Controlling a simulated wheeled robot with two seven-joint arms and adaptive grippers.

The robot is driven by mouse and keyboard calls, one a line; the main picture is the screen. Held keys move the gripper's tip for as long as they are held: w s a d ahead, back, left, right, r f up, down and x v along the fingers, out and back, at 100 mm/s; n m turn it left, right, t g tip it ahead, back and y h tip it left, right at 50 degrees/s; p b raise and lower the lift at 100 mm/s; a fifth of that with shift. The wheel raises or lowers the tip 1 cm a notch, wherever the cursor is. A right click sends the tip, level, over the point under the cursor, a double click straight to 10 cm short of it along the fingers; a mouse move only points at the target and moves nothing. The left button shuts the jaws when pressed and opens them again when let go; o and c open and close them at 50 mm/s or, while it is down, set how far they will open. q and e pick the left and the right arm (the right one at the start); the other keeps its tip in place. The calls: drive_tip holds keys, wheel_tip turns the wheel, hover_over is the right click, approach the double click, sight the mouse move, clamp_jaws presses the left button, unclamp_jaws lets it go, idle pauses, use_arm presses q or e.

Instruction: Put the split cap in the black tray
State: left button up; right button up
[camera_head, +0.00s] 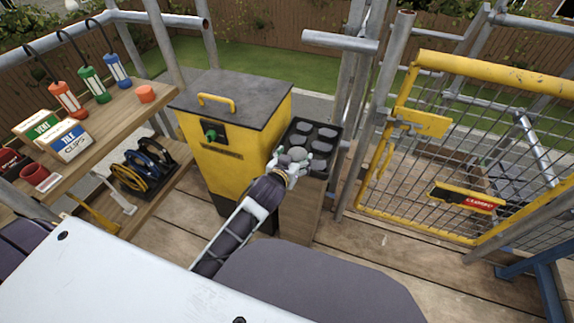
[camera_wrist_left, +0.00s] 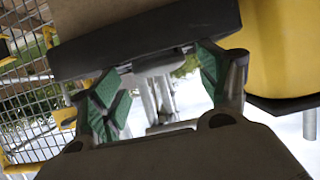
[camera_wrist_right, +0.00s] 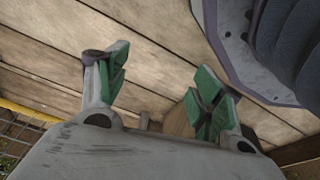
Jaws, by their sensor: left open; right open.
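The black tray (camera_head: 331,126) sits on top of a wooden post and holds several round grey caps. A paler round cap (camera_head: 298,153) lies at the tray's near side, right by my left gripper (camera_head: 289,167); I cannot make out a split in any cap. My left gripper is open at the tray's near edge. In the left wrist view, its green-padded fingers (camera_wrist_left: 160,78) stand apart below the dark tray side (camera_wrist_left: 150,40), with a grey piece partly showing between them. My right gripper (camera_wrist_right: 158,85) is open and empty above the plank floor, outside the head view.
A yellow bin (camera_head: 215,150) with a dark lid stands left of the tray. A yellow mesh gate (camera_head: 440,150) and scaffold poles stand to the right.

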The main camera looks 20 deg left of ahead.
use_arm(q)
drive_tip(key=v, duration=0.6)
drive_tip(key=shift+s+r+p, duration=0.25)
drive_tip(key=shift+s+p, duration=0.1)
drive_tip(key=shift+p, duration=0.05)
use_arm(e)
drive_tip(key=shift+s+d+f, duration=0.3)
drive_tip(key=shift+f, duration=0.25)
drive_tip(key=shift+s+d+f, duration=0.25)
drive_tip(key=shift+s+f, duration=0.05)
drive_tip(key=shift+f, duration=0.25)
drive_tip(key=shift+w+r, duration=0.1)
drive_tip(key=shift+w, duration=0.15)
